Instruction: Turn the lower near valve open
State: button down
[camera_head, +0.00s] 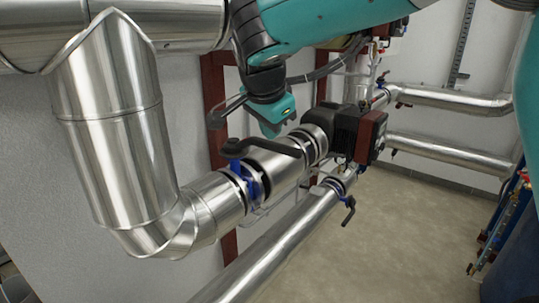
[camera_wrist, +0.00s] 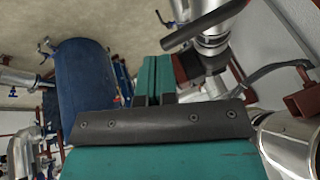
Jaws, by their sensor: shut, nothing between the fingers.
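A blue-bodied valve (camera_head: 252,184) sits on the thick silver pipe in the middle of the head view. Its dark lever (camera_head: 268,147) runs rightward from a blue hub, roughly along the pipe. My teal gripper (camera_head: 275,130) is just above this lever, pointing down; it looks apart from it, though depth is hard to judge. In the wrist view the gripper's fingers (camera_wrist: 154,68) are together with nothing between them. A dark bar that looks like a lever (camera_wrist: 203,27) shows beyond them, up and to the right. A second blue valve (camera_head: 336,187) with a dark handle sits on the thinner lower pipe.
A large silver elbow pipe (camera_head: 112,120) stands at the left. A dark and red pump (camera_head: 358,132) sits right of the gripper. Another dark lever (camera_head: 228,109) is near a red-brown frame (camera_head: 214,85). A blue tank (camera_wrist: 85,80) shows in the wrist view. The floor (camera_head: 410,220) at right is clear.

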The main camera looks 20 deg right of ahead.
aim_at(273, 146)
jog(key=w+a+f+m+h+b, duration=0.15)
jog(key=w+a+m+h, duration=0.25)
jog(key=m, duration=1.1)
jog(key=x, duration=0.3)
jog(key=w+r+p+x, duration=0.1)
jog(key=x, duration=0.7)
jog(key=shift+w+d+p, duration=0.3)
jog(key=shift+w+d, duration=0.1)
jog(key=shift+d, duration=0.05)
jog(key=shift+w+d+f, duration=0.35)
jog(key=shift+w+d, duration=0.1)
